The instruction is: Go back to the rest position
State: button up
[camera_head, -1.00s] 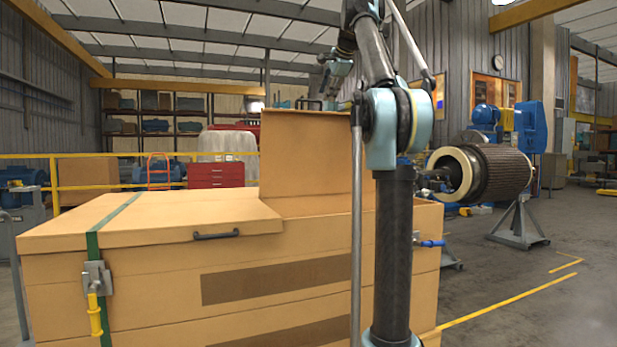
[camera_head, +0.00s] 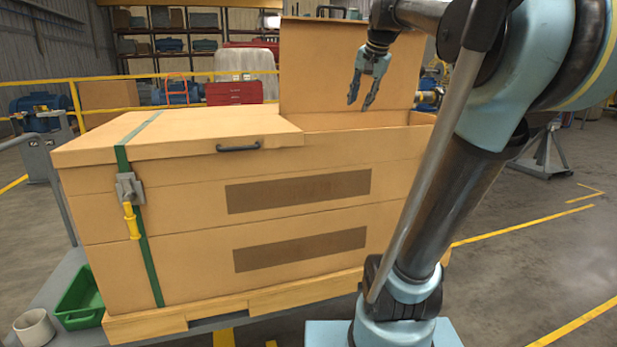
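My gripper (camera_head: 360,106) is open, with its two fingers pointing down and spread apart. Nothing shows between them. It hangs in front of the raised lid panel (camera_head: 310,62) of a large tan crate (camera_head: 190,240), above the crate's open right part. My arm folds in from the right and hides part of the crate's right side.
The crate's left lid (camera_head: 180,135) is closed, with a dark handle (camera_head: 238,147) and a green strap (camera_head: 135,205). A green bin (camera_head: 80,297) and a white cup (camera_head: 35,328) sit at lower left. A rotor stand (camera_head: 545,150) stands right.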

jog(key=s+d+f+n+g, duration=0.1)
jog(key=s+f+n, duration=0.1)
jog(key=s+f, duration=0.6)
jog(key=s+d+f+n+g+h, duration=0.1)
jog(key=s+f, duration=0.7)
jog(key=f, duration=1)
jog(key=s+d+f+n+g, duration=0.1)
jog(key=s+f+n, duration=0.2)
jog(key=s+f, duration=0.5)
notch_tip(320, 180, down, 5)
jog(key=shift+s+f+h, duration=0.2)
jog(key=shift+s+h, duration=0.2)
